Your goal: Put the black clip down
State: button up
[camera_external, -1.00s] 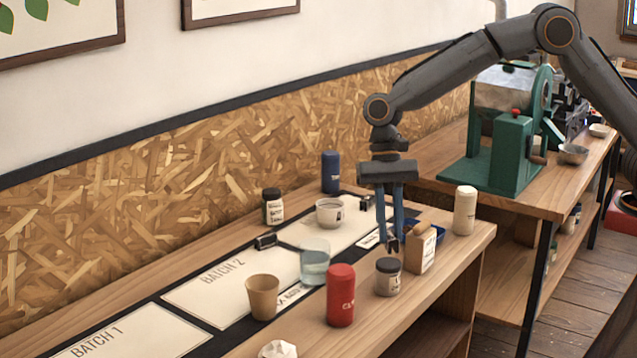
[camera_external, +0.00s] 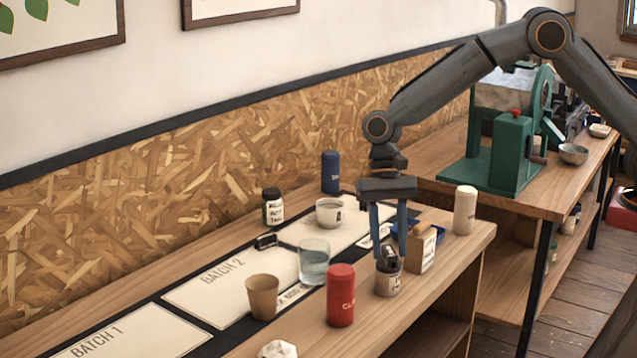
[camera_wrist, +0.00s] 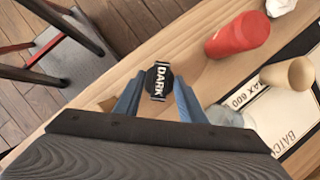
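The black clip (camera_external: 387,257) sits at the top of a small pale jar (camera_external: 387,284) near the counter's front edge in the external view. My gripper (camera_external: 389,262) is directly above the jar, pointing down, its blue fingers spread on either side of the clip. In the wrist view, a black piece marked DARK (camera_wrist: 158,81) shows between the fingertips, with narrow gaps beside it. My gripper looks open. Where the clip meets the jar lid is partly hidden by the fingers.
A red canister (camera_external: 340,296) and a glass (camera_external: 314,262) stand to the left. A cardboard-coloured box (camera_external: 421,249) is close on the right, with a cream canister (camera_external: 465,211) beyond. Another black clip (camera_external: 265,241) lies by the batch mat (camera_external: 215,290).

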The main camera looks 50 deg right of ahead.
jog(key=b+v, duration=0.4)
jog(key=v, duration=0.8)
jog(key=s+d+f+n+t+h, duration=0.1)
jog(key=s+d+f+n, duration=0.15)
jog(key=d, duration=0.75)
jog(key=s+d+f+n+t+h, duration=0.1)
jog(key=s+d+f, duration=0.25)
jog(key=d, duration=0.75)
jog(key=s+d+f+n+t, duration=0.1)
jog(key=s+d+f+n, duration=0.1)
jog(key=s+d, duration=0.5)
jog(key=s+d+f+n+t+h, duration=0.1)
jog(key=s+d+f+n, duration=0.2)
jog(key=s+d+f, duration=0.2)
jog(key=shift+s+d, duration=1.1)
jog(key=shift+s, duration=0.1)
jog(key=shift+f+n, duration=0.15)
jog(key=shift+n, duration=0.1)
